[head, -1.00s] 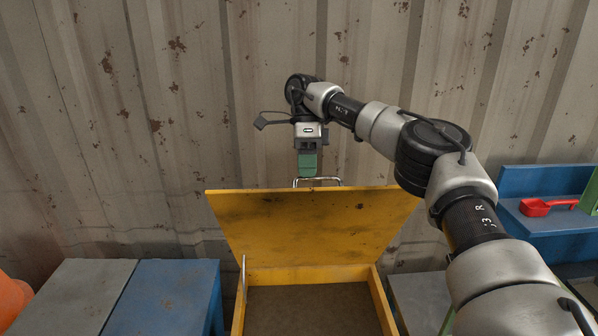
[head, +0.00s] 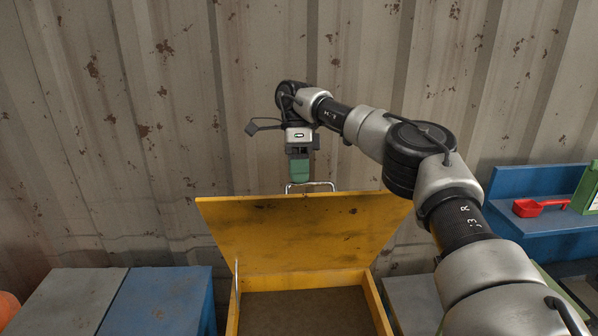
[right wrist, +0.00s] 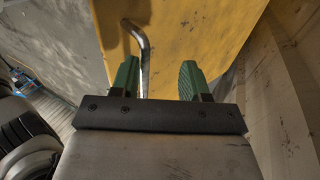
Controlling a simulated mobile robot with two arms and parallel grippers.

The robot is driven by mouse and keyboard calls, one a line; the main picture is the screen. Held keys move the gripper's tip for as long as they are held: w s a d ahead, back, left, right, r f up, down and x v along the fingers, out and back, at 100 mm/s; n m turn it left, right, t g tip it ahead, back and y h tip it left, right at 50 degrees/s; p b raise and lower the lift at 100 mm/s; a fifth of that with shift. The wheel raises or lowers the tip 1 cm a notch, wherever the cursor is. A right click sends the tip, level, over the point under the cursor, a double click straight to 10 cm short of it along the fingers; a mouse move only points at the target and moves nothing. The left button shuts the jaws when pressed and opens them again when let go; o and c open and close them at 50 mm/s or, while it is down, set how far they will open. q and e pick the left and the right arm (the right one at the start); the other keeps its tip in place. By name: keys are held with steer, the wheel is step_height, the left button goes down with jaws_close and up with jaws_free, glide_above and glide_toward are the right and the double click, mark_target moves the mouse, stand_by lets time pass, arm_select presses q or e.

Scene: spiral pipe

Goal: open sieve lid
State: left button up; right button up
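The yellow sieve lid (head: 305,230) stands raised and leans back from the yellow box (head: 375,300), whose brown inside shows. A bent metal handle (head: 322,185) is at the lid's top edge; it also shows in the right wrist view (right wrist: 144,62). My right gripper (head: 300,178) is at the handle, pointing down, with its green fingers overlapping it in the head view. In the right wrist view my right gripper (right wrist: 158,82) has its fingers apart, with the handle near the left finger; contact is unclear. My left gripper is not in view.
A blue and grey table (head: 150,300) stands left of the box. At right, a blue bench (head: 540,180) holds a red scoop (head: 530,208) and a green item (head: 588,190). A rusty corrugated wall (head: 130,110) is close behind the lid and my right gripper.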

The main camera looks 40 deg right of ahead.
steer(key=shift+w+d+f, duration=0.1)
steer(key=shift+f, duration=0.25)
steer(key=shift+r, duration=0.15)
steer(key=s+d+r, duration=0.4)
steer(key=s+r, duration=0.6)
steer(key=r, duration=0.1)
steer(key=shift+s+d+r, duration=0.15)
steer(key=shift+s+d, duration=0.25)
steer(key=shift+w, duration=0.1)
stand_by(0.4)
